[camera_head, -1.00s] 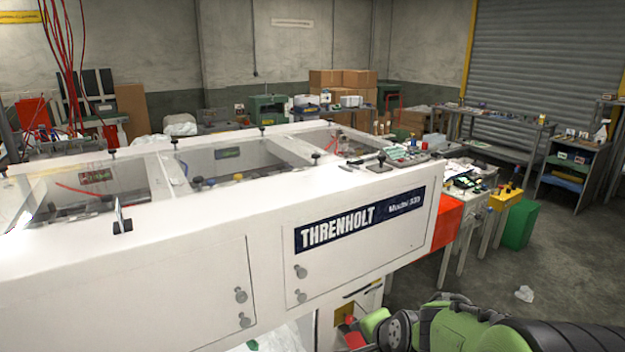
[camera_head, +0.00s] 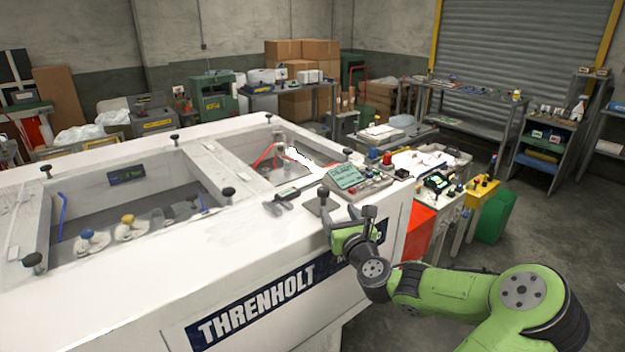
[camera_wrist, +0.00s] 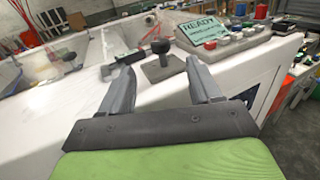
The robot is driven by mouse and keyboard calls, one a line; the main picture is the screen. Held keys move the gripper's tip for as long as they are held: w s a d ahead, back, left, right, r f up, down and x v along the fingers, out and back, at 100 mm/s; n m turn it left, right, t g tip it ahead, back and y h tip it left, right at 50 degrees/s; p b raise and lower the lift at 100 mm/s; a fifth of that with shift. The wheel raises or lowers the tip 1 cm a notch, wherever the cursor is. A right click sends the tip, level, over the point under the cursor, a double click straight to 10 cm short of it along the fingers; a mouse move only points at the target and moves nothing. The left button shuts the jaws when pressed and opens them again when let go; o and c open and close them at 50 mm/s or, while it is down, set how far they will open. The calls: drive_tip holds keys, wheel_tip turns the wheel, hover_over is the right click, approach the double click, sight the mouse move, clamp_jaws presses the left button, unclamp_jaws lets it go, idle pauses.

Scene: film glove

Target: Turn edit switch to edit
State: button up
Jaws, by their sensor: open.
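My gripper (camera_head: 351,217) is at the front top edge of the white Threnholt machine (camera_head: 130,300), near its right end. In the wrist view my gripper (camera_wrist: 158,88) is open, with nothing between its two fingers. Just beyond the fingertips stands a black-knobbed lever on a square grey plate (camera_wrist: 163,68), upright on the machine top; the knob (camera_head: 323,191) also shows in the head view. Behind it is a control panel with a green screen reading READY (camera_wrist: 203,29) and several buttons. No label that says edit is readable, so I cannot tell which control is the edit switch.
A dark latch-like handle (camera_head: 283,200) lies left of the lever. Open bays with clear covers fill the machine top. A cluttered bench (camera_head: 435,165), a yellow box (camera_head: 482,193) and a green bin (camera_head: 495,215) stand to the right. The floor at right is clear.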

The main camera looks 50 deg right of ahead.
sight(323, 189)
drive_tip(key=p+x, duration=0.1)
drive_tip(key=x, duration=1.2)
drive_tip(key=shift+w+d, duration=0.1)
drive_tip(key=shift+w, duration=0.1)
drive_tip(key=shift+w+d+f, duration=0.15)
drive_tip(key=shift+w+d, duration=0.2)
drive_tip(key=shift+w, duration=0.05)
drive_tip(key=shift+a, duration=0.1)
drive_tip(key=shift+c, duration=0.8)
drive_tip(key=c, duration=0.8)
